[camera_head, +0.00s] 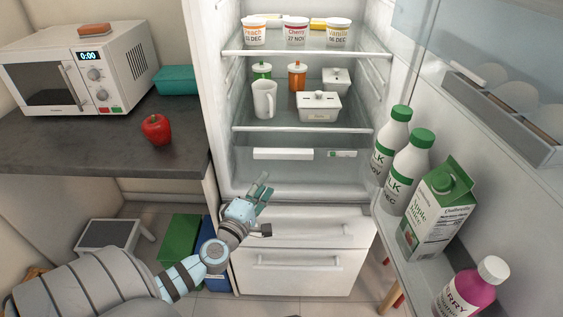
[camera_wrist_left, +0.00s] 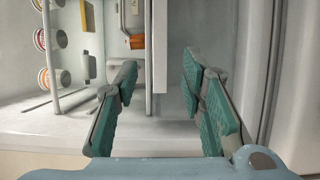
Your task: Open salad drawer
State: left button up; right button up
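The salad drawer (camera_head: 300,176) is a pale front at the bottom of the open fridge, below the lower glass shelf. A white strip (camera_head: 283,153) and a small green-marked label (camera_head: 342,154) sit along its top. The drawer looks shut. My left gripper (camera_head: 264,186) is in front of the drawer's lower left part, pointing up towards it. In the left wrist view its two green-padded fingers (camera_wrist_left: 160,92) are apart with nothing between them. A pale panel and white bar show beyond the fingers, not clearly touched. My right gripper is not in view.
The fridge door stands open at right with milk bottles (camera_head: 408,160), a juice carton (camera_head: 437,210) and a pink bottle (camera_head: 469,290). Freezer drawers (camera_head: 310,277) lie below.

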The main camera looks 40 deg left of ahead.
aim_at(283, 157)
pick_arm(q)
jog(key=b+x, duration=0.1)
jog(key=x, duration=1.1)
jog(key=shift+w, duration=0.25)
jog(key=shift+c, duration=0.2)
jog(key=shift+s, duration=0.1)
grip_shut()
